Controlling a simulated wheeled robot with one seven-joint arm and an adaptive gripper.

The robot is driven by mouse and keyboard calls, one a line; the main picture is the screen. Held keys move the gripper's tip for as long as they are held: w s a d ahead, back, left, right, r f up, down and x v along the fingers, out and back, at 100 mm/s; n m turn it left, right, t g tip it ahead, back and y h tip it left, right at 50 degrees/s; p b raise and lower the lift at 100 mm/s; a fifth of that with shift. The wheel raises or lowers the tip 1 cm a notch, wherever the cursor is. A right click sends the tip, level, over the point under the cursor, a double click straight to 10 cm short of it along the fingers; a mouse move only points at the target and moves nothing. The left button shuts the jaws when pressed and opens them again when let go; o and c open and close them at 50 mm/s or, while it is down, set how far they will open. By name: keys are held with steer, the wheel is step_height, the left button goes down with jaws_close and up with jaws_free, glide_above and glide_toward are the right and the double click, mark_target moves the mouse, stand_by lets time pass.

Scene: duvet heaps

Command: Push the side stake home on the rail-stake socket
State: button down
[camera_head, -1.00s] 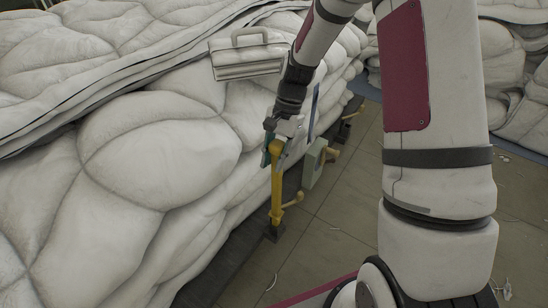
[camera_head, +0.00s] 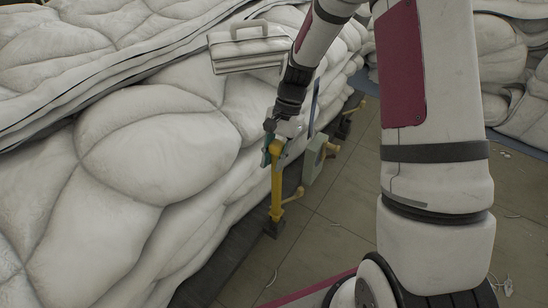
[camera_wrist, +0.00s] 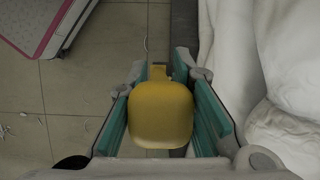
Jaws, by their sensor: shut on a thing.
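The yellow side stake (camera_head: 277,185) stands upright beside the duvet heap, and its lower end is at a dark socket (camera_head: 274,228) on the dark rail along the floor. My gripper (camera_head: 275,146) is at the top of the stake, shut on it. In the wrist view the stake's rounded yellow top (camera_wrist: 161,115) fills the space between the green-lined fingers of my gripper (camera_wrist: 162,112). How deep the stake sits in the socket cannot be told.
White duvets (camera_head: 150,150) are heaped along the left. A pale case with a handle (camera_head: 245,52) rests against them. A grey-green box-like thing (camera_head: 314,160) stands just right of the stake, with another dark socket (camera_head: 344,126) farther back. Tiled floor (camera_head: 345,215) is open at right.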

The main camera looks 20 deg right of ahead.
steer(key=shift+f+b, duration=1)
steer(key=shift+f, duration=0.9)
steer(key=c, duration=1.3)
jaws_free()
steer(key=shift+c, duration=0.2)
steer(key=v, duration=1.2)
steer(key=shift+a, duration=0.1)
